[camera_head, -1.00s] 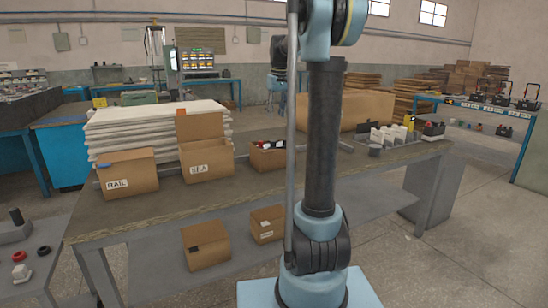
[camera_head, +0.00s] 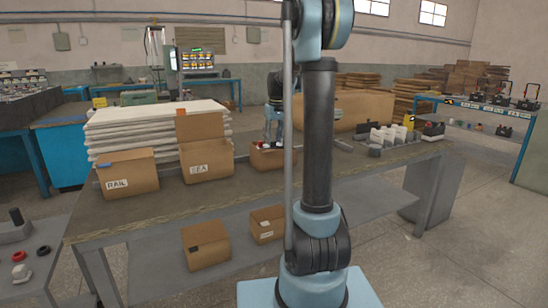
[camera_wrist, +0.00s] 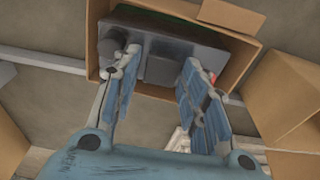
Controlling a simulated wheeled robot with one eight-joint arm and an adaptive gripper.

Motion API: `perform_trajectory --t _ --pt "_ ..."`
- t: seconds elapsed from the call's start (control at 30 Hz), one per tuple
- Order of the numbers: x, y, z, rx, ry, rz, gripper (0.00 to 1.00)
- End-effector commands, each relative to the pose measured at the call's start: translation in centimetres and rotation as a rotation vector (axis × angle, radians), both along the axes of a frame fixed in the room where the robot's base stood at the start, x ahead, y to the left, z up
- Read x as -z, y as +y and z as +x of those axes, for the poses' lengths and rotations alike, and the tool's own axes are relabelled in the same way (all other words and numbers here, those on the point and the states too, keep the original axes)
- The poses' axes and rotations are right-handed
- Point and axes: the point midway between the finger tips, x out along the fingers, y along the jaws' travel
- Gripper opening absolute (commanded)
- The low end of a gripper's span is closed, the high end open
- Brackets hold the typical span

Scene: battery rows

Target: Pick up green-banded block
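In the wrist view, a dark grey block (camera_wrist: 180,45) lies in an open cardboard box (camera_wrist: 94,40). A green strip (camera_wrist: 185,18) shows along the far side of the block, partly hidden by the box edge. My gripper (camera_wrist: 162,57) is open and empty, its two blue-grey fingers apart above the block. I cannot tell whether the fingertips touch it. In the head view, my gripper (camera_head: 271,140) is over the small box (camera_head: 262,161) on the bench, partly behind my own arm. The green band cannot be made out there.
Boxes marked RAIL (camera_head: 128,175) and SEA (camera_head: 206,162) stand left of the small box. White stacked sheets (camera_head: 150,125) lie behind them. Several small upright items (camera_head: 390,134) stand at the bench's right. The bench front (camera_head: 200,203) is clear.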

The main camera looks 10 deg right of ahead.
Motion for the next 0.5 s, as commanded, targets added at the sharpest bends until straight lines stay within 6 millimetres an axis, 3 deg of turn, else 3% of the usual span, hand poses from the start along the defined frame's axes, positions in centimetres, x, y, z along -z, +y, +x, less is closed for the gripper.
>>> perform_trajectory --t 0.37,0.5 --pt "0.99 0.06 0.09 0.000 0.000 0.000 0.40" --pt "0.99 0.06 0.09 0.000 0.000 0.000 0.09"
